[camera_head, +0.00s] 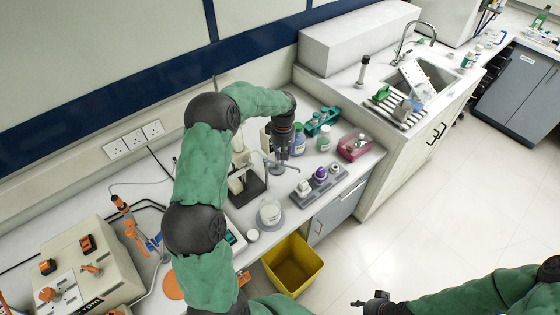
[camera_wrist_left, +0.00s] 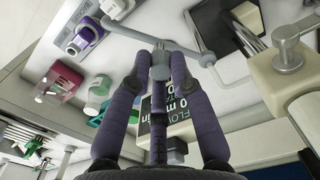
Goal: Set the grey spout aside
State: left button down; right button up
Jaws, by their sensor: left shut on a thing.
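The grey spout (camera_wrist_left: 185,42) is a thin bent tube with a rounded grey hub, seen in the left wrist view. Whether the spout touches anything underneath cannot be told. My right gripper (camera_head: 370,303) is at the bottom edge of the head view, away from the bench, and its fingers are too small to read.
A grey holder (camera_head: 320,185) with purple and white items stands right of the gripper. A pink rack (camera_head: 353,148), a teal rack (camera_head: 322,122) and bottles stand behind it. A beaker (camera_head: 270,211) is in front. A yellow bin (camera_head: 292,265) stands on the floor.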

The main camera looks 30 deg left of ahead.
pick_arm(q)
jog(key=shift+w+a+n+b, duration=0.3)
jog(key=shift+w+n+b, duration=0.25)
jog(key=shift+n, duration=0.6)
jog(key=shift+w+a+n+b, duration=0.3)
jog(key=shift+w+n, duration=0.35)
jog(key=shift+n, duration=0.5)
jog(key=c, duration=1.1)
grip_release()
jog(key=shift+r, duration=0.1)
notch_tip(320, 180, up, 12)
jog(key=shift+f, duration=0.2)
